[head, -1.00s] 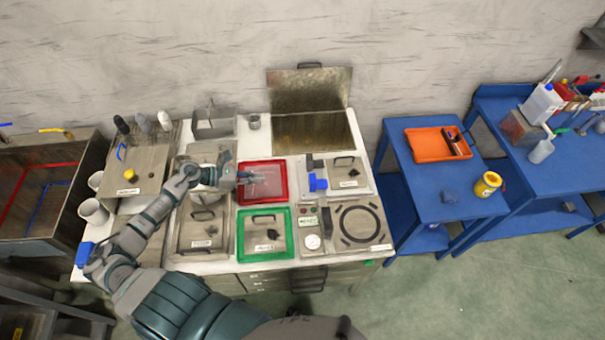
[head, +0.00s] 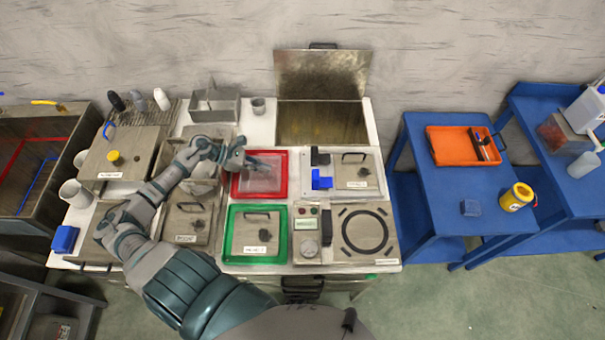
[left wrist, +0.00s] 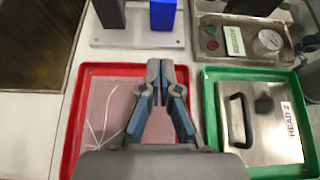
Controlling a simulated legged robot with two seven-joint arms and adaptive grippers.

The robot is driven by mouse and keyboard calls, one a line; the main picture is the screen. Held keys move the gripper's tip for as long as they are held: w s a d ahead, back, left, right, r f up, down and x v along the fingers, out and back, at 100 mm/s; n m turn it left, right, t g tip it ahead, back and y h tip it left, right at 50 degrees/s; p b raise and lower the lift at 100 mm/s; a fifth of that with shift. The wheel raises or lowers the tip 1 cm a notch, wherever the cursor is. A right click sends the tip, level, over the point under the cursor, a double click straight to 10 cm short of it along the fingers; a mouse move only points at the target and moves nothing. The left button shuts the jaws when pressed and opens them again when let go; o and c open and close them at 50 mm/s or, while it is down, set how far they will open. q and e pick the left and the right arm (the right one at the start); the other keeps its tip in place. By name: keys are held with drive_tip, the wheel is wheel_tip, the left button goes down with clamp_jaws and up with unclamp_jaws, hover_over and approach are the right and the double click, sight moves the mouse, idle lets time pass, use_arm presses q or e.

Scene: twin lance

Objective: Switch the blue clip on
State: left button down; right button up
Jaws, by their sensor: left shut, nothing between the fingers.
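The blue clip (head: 322,181) is on the left part of a light panel (head: 340,192), in front of a dark clip (head: 319,157). In the left wrist view the blue clip (left wrist: 163,14) stands upright at the top, right of the dark one (left wrist: 108,14), and its top is cut off. My left gripper (head: 262,167) is over the red tray (head: 237,190), to the left of the blue clip and apart from it. In the left wrist view its fingers (left wrist: 160,72) are together and empty, pointing toward the clip panel. My right gripper is in neither view.
A green tray (head: 228,250) with a lidded plate lies in front of the red tray. A panel with a round dial (head: 309,249) is beside it. An open metal lid (head: 322,76) stands behind. A blue table (head: 440,200) with an orange tray (head: 458,160) is to the right.

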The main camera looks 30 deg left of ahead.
sight(314, 175)
use_arm(q)
drive_tip(key=p+x, duration=0.1)
drive_tip(key=x, duration=0.8)
drive_tip(key=shift+w+d, duration=0.15)
drive_tip(key=shift+d, duration=0.1)
drive_tip(key=d, duration=0.1)
drive_tip(key=w+d+p, duration=0.1)
drive_tip(key=w+d, duration=0.1)
drive_tip(key=d, duration=0.1)
drive_tip(key=shift+w+f, duration=0.1)
drive_tip(key=shift+d, duration=0.3)
drive_tip(key=shift+a, duration=0.15)
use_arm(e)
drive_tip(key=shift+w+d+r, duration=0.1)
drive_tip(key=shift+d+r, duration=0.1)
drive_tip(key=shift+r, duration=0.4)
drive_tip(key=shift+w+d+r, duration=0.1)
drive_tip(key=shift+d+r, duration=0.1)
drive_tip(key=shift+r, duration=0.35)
use_arm(q)
drive_tip(key=w+d, duration=0.2)
drive_tip(key=shift+d+f+b, duration=0.15)
drive_tip(key=shift+d+b, duration=0.25)
drive_tip(key=shift+d, duration=0.1)
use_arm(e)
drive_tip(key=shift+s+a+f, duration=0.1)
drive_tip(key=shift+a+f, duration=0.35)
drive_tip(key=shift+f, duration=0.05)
